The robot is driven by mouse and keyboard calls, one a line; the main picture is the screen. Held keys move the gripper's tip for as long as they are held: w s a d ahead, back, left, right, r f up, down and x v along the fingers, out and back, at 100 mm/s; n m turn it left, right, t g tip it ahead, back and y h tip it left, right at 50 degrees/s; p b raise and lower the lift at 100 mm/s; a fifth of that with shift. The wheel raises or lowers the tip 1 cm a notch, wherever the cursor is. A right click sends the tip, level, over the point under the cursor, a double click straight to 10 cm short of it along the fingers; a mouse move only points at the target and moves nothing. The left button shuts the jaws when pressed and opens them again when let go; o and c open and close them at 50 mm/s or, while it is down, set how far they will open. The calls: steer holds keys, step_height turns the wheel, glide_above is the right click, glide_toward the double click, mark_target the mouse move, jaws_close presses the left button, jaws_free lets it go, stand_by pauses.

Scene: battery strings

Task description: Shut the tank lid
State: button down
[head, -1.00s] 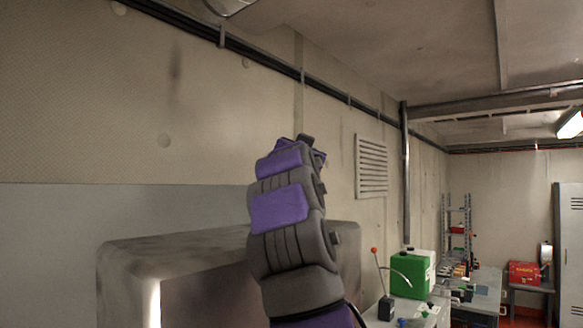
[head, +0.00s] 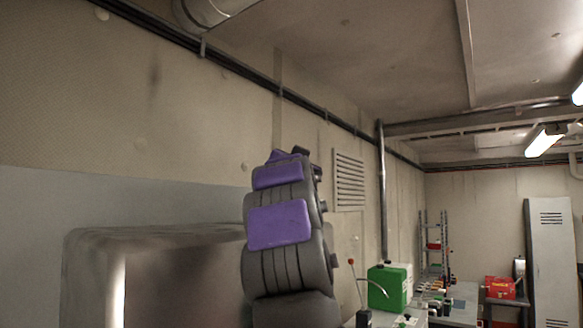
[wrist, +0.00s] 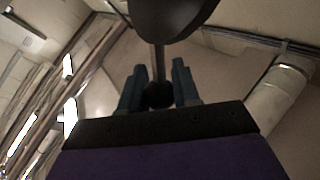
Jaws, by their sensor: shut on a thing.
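My gripper (wrist: 158,92) shows in the wrist view, with its two blue-grey fingers on either side of a dark round knob (wrist: 158,97). It is shut on this knob. A thin rod (wrist: 159,62) runs up from the knob to a dark rounded shape (wrist: 172,18) at the top edge. I cannot tell whether these belong to the tank lid. In the head view my purple and grey arm stands upright and hides the gripper. No tank or lid can be made out for certain.
A large worn grey box (head: 185,236) stands at lower left, beside my arm in the picture. A green container (head: 390,287) stands on a bench at right. Beyond are shelves (head: 433,240), a red box (head: 500,288) and a grey locker (head: 551,255). Pipes run along the wall.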

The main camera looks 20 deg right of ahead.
steer(key=shift+d, duration=0.15)
steer(key=c, duration=1.3)
jaws_free()
steer(key=o, duration=0.5)
steer(key=shift+s+d, duration=0.1)
steer(key=shift+d, duration=0.25)
steer(key=shift+a, duration=0.3)
steer(key=shift+r, duration=0.1)
steer(key=s+a+r+b, duration=0.1)
steer(key=s+r, duration=0.1)
steer(key=s, duration=0.6)
steer(key=s+a+r, duration=0.1)
steer(key=s+r, duration=0.1)
steer(key=s, duration=0.5)
steer(key=shift+s+r+b, duration=0.35)
steer(key=shift+a, duration=0.1)
